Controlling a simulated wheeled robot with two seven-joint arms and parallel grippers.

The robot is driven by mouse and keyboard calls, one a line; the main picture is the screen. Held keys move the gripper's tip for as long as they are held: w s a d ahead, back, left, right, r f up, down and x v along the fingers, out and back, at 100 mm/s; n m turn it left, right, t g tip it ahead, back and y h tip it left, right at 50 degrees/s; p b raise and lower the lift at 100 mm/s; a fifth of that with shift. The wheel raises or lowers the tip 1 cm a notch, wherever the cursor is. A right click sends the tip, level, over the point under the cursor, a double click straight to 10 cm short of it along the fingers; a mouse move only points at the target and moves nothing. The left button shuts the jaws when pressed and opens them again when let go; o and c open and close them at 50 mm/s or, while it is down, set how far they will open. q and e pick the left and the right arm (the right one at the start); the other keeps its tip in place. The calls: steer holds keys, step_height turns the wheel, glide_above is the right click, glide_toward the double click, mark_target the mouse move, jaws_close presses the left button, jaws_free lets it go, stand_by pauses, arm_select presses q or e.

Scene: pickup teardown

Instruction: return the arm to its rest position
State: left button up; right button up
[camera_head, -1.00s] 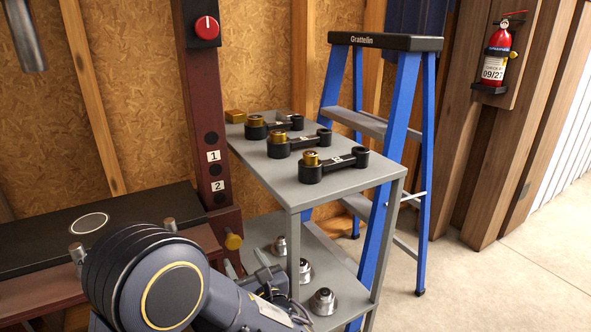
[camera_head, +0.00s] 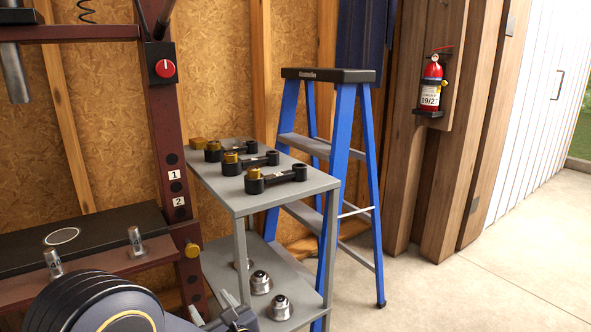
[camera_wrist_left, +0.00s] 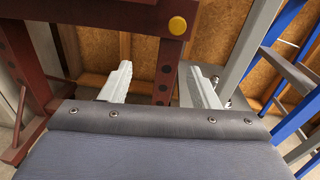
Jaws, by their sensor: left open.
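My left arm comes in at the bottom left of the head view, with my left gripper (camera_head: 215,318) low by the grey cart, partly cut off by the lower edge. In the left wrist view my left gripper (camera_wrist_left: 157,85) shows two pale fingers spread wide apart with nothing between them. Past the fingers are the dark red press frame (camera_wrist_left: 100,15) and a grey cart post (camera_wrist_left: 250,45). My right gripper is in neither view.
The grey cart (camera_head: 235,205) carries several black arms with brass ends on top and metal parts on its lower shelf. The red press frame (camera_head: 165,130) stands left of it, a blue stepladder (camera_head: 338,150) right. A fire extinguisher (camera_head: 431,85) hangs on the wall. Floor at right is clear.

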arm_select(q)
steer(key=s+a+f+n+g+h, duration=0.2)
steer(key=s+a+f+n+g, duration=0.1)
steer(key=s+a+n+g, duration=0.85)
steer(key=s+f+n+h, duration=0.2)
steer(key=s+n+h, duration=0.55)
steer(key=s, duration=0.65)
steer(key=s+d+r+n+t+h, duration=0.3)
steer(key=d+r+n+t+h, duration=0.15)
steer(key=d+n, duration=0.55)
step_height(320, 180, up, 31)
steer(key=a+g+p, duration=0.1)
steer(key=p, duration=3.1)
steer(key=shift+w+a+r+h, duration=0.15)
steer(key=shift+a+h, duration=0.1)
steer(key=shift+h, duration=0.05)
